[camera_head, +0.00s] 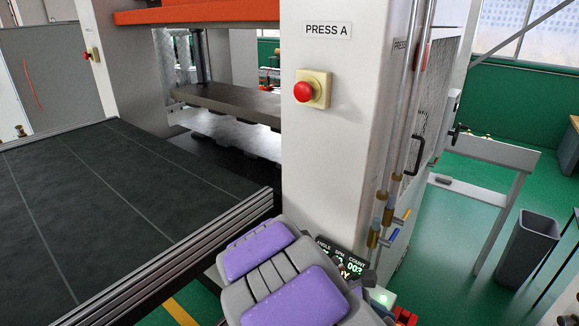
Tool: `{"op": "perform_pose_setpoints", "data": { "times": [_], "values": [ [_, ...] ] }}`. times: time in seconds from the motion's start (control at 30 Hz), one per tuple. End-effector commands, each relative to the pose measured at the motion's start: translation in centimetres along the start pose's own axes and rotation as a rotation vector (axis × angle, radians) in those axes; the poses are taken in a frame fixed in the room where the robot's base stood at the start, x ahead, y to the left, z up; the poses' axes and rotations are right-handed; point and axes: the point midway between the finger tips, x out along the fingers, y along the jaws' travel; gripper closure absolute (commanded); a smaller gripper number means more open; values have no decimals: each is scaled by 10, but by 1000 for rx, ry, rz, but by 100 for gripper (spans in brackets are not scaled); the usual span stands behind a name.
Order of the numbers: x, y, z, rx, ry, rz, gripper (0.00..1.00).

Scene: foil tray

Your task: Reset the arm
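A grey part with purple pads (272,280), which looks like the end of my own arm, is at the bottom centre, close to the camera. No fingertips can be made out on it, so I cannot tell whether my gripper is open or shut. No held object shows. It stands in front of the white press column (335,130) labelled PRESS A, beside the front edge of the dark table (90,190). It partly covers a small display (345,262) with green and yellow digits. No foil tray shows.
The press has a red button (303,91) and grey platens (230,102) under an orange beam (195,13). Pipes (405,130) run down its right side. A dark bin (527,248) stands on the green floor (450,245) at right, near a grey frame (495,150).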

Motion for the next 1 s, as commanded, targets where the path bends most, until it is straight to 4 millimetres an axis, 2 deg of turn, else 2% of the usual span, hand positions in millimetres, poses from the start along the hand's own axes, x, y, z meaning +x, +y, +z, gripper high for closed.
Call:
{"op": "perform_pose_setpoints", "data": {
  "times": [0.17,0.43,0.7,0.9,1.0],
  "values": [
    [19,-44,11,288,192,-93,35],
    [29,-105,3,693,454,-263,35],
    [20,-159,-17,1055,690,-469,35],
    [7,-186,-32,1240,814,-599,35],
    [3,-192,-36,1286,845,-640,35]
  ]
}}
